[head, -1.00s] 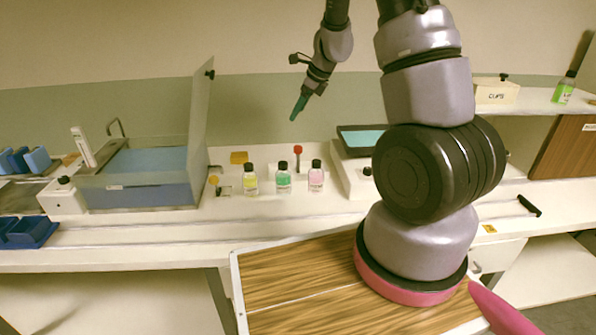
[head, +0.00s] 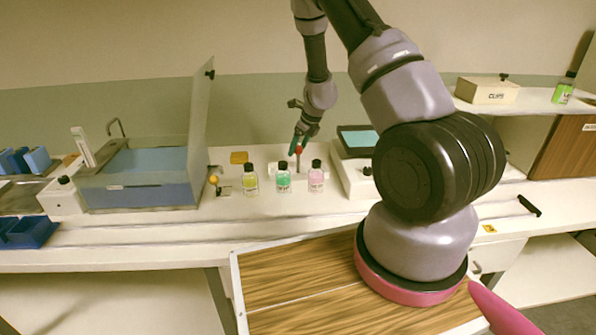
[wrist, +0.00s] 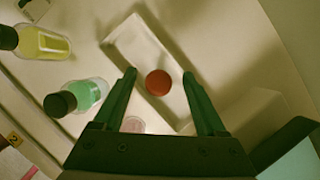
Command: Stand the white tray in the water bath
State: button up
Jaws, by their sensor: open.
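The white tray (head: 300,178) lies on the bench behind the small bottles, with a red-topped upright handle (head: 298,151). In the wrist view the tray (wrist: 130,48) is a long shallow dish lying diagonally, with the round red top (wrist: 158,82) over it. My gripper (head: 300,146) is open and points down at the handle. In the wrist view my gripper (wrist: 160,75) has a green finger on each side of the red top, with gaps showing. The water bath (head: 145,192) stands at left with blue water inside and its clear lid (head: 202,120) raised.
Yellow (head: 250,181), green (head: 283,179) and pink (head: 316,178) bottles stand close in front of the tray. A white unit (head: 355,178) with a dark-framed blue top stands to its right. A mustard block (head: 239,157) lies between bath and tray.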

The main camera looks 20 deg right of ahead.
aim_at(298, 161)
jog(key=x, duration=0.3)
jog(key=shift+a+f, duration=0.1)
jog(key=shift+f, duration=0.3)
grip_shut()
dwell(1.1)
